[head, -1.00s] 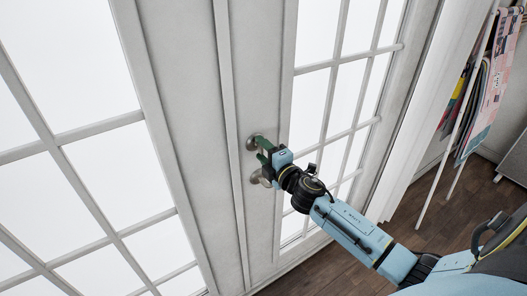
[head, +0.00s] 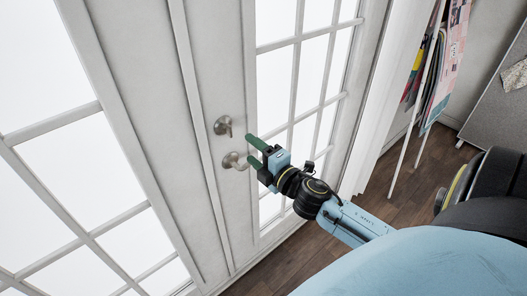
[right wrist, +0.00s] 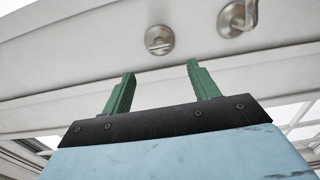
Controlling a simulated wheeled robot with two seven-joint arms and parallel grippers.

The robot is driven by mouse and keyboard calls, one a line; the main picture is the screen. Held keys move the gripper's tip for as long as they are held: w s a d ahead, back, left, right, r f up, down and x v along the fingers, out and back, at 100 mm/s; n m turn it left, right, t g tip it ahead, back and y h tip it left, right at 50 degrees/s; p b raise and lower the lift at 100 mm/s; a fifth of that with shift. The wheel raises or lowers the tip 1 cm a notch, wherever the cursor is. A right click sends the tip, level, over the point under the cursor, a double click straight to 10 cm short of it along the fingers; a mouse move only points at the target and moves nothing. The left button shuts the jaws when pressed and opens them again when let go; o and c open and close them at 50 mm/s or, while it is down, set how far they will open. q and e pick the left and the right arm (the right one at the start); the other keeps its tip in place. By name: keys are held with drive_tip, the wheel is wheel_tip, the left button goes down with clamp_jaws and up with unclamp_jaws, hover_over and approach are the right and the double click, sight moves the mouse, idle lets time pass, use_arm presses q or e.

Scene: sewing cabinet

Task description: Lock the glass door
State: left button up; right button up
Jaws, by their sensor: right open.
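The white-framed glass double door (head: 150,110) fills the left and middle of the head view. A round metal lock with a small thumb-turn (head: 223,126) sits above a metal door handle (head: 235,161) on the right-hand leaf. My right gripper (head: 251,150) is open and empty, to the right of the lock and apart from it. In the right wrist view its green fingers (right wrist: 160,68) spread below the lock (right wrist: 159,40), with a gap. The thumb-turn there lies roughly along the line toward the handle (right wrist: 237,18). Whether the bolt is thrown cannot be seen. My left gripper is out of view.
A white curtain (head: 385,100) hangs right of the door. Fabrics (head: 440,60) hang on a white rack beyond it. A grey board (head: 500,105) stands at the far right. The wooden floor (head: 400,185) is clear beside the door.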

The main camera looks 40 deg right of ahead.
drive_tip(key=shift+s, duration=1.8)
drive_tip(key=s+f+m+g+h+b, duration=0.15)
drive_tip(key=s+f+m+g, duration=0.35)
drive_tip(key=f, duration=1.4)
drive_tip(key=s+f+m+g+b, duration=0.2)
drive_tip(key=s+f+m+g, duration=0.35)
drive_tip(key=f, duration=1.25)
drive_tip(key=s+a+f+m+g, duration=0.1)
drive_tip(key=s+a+f+g, duration=0.1)
drive_tip(key=s+f, duration=0.4)
drive_tip(key=s+a+f+m+g+y+b, duration=0.1)
drive_tip(key=s+a+f, duration=0.3)
drive_tip(key=s, duration=0.8)
drive_tip(key=s+a+f+m+g+b, duration=0.1)
drive_tip(key=s+a+f+m+g, duration=0.2)
drive_tip(key=s+f, duration=0.6)
drive_tip(key=shift+s, duration=0.35)
